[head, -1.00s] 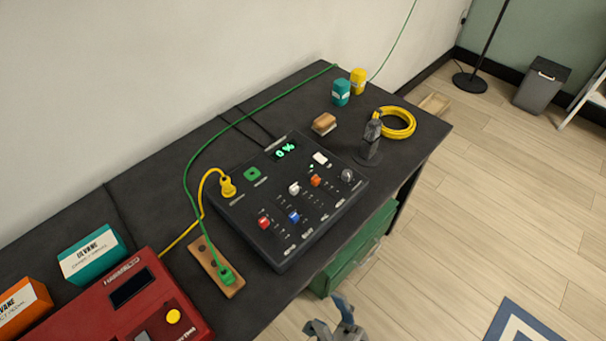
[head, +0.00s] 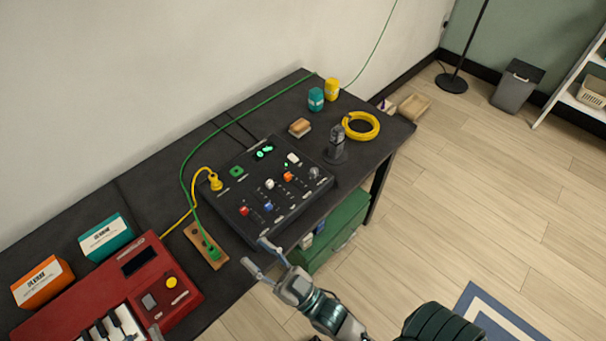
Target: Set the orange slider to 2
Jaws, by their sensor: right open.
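The black control panel (head: 238,208) lies on the dark table with a lit green display (head: 264,152). The orange slider (head: 288,176) is on the panel's right half, right of the white slider (head: 269,184). The red slider (head: 244,211) and blue slider (head: 268,207) are nearer the front edge. The slider's scale marks are too small to read. My right gripper (head: 256,252) is open and empty just off the panel's front edge, apart from the orange slider. My left gripper is not in view.
A yellow plug (head: 215,182) and a green plug (head: 213,253) have cables. A dark stand (head: 337,146) is right of the panel, near a yellow coil (head: 361,126) and a sandwich-like block (head: 300,127). A red keyboard device (head: 110,295) is at front left. A green box (head: 335,230) is below.

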